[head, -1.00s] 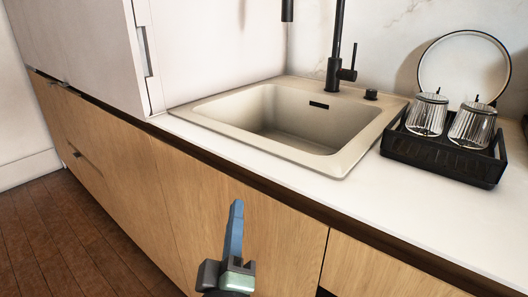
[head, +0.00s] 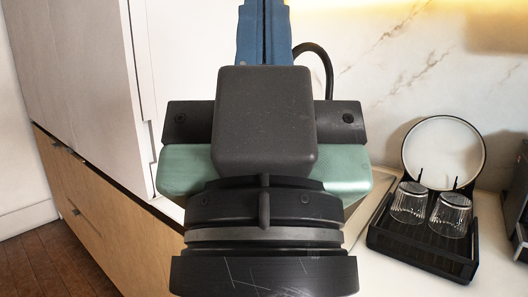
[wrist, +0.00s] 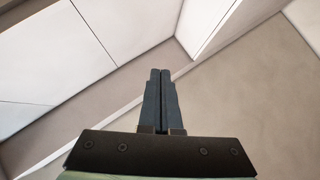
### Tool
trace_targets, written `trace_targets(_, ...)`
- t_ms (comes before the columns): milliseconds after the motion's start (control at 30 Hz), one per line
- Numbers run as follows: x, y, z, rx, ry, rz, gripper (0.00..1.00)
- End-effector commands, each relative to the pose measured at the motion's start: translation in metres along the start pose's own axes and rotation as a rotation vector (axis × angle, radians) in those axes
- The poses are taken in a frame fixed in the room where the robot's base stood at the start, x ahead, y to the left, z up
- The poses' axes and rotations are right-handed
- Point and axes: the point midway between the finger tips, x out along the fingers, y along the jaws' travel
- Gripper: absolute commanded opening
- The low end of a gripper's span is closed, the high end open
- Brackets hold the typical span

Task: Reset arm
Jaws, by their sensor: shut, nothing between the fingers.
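My gripper (head: 264,30) rises large in the middle of the head view, its blue fingers pointing up and side by side. It is shut and empty. In the wrist view my gripper (wrist: 160,74) shows its two dark fingers pressed together, with nothing between them. Pale panels and a plain ceiling-like surface lie beyond the fingertips there. In the head view my gripper and wrist hide most of the sink and part of the wall.
A black dish rack (head: 420,250) holds two upturned glasses (head: 410,203) and a round plate (head: 444,152) on the white counter (head: 385,278) at right. Tall white cabinets (head: 85,70) stand at left. A dark appliance (head: 520,200) shows at the right edge.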

Motion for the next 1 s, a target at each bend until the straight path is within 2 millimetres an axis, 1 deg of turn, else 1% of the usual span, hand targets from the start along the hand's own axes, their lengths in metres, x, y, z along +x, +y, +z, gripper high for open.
trace_targets(33,0.025,0.0,-0.023,0.0,0.0,0.0,0.0)
trace_targets(400,0.109,-0.001,-0.103,-0.001,-0.001,-0.001,0.0)
trace_targets(500,0.128,-0.001,-0.121,-0.001,-0.001,-0.001,0.0)
trace_targets(600,0.142,-0.001,-0.134,-0.001,-0.001,-0.001,0.0)
trace_targets(733,0.151,-0.001,-0.142,-0.001,-0.001,-0.001,0.0)
trace_targets(867,0.152,-0.001,-0.143,-0.001,-0.001,-0.001,0.23)
trace_targets(900,0.152,-0.001,-0.143,-0.001,-0.001,-0.001,0.31)
trace_targets(967,0.151,-0.001,-0.142,-0.001,-0.001,-0.001,0.41)
trace_targets(1000,0.151,-0.001,-0.142,-0.001,-0.001,-0.001,0.49)
